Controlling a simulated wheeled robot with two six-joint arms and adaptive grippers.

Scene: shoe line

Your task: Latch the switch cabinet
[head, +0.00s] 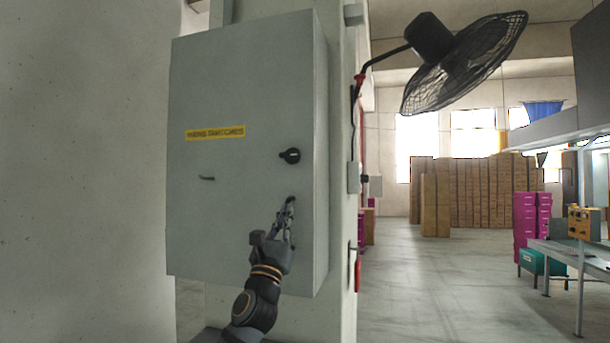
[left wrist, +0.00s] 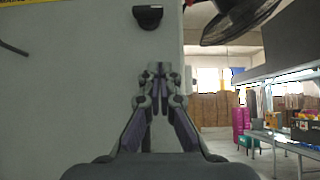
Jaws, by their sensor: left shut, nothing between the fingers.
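The grey switch cabinet (head: 225,90) hangs on a pillar in the head view, its door flush with the frame as far as I can see. A yellow label (head: 215,132) is on the door. A black latch knob (head: 290,155) sits near the door's right edge; it also shows at the top of the left wrist view (left wrist: 148,16). A small dark handle (head: 207,178) is left of it. My left gripper (head: 290,200) is shut and empty, below the knob and close in front of the door. Whether it touches the door I cannot tell. My right gripper is out of view.
A black fan (head: 465,60) is mounted on the pillar at upper right. Stacked brown boxes (head: 470,190), magenta cabinets (head: 530,215) and a work table (head: 575,255) stand farther right. The floor (head: 430,290) between is open.

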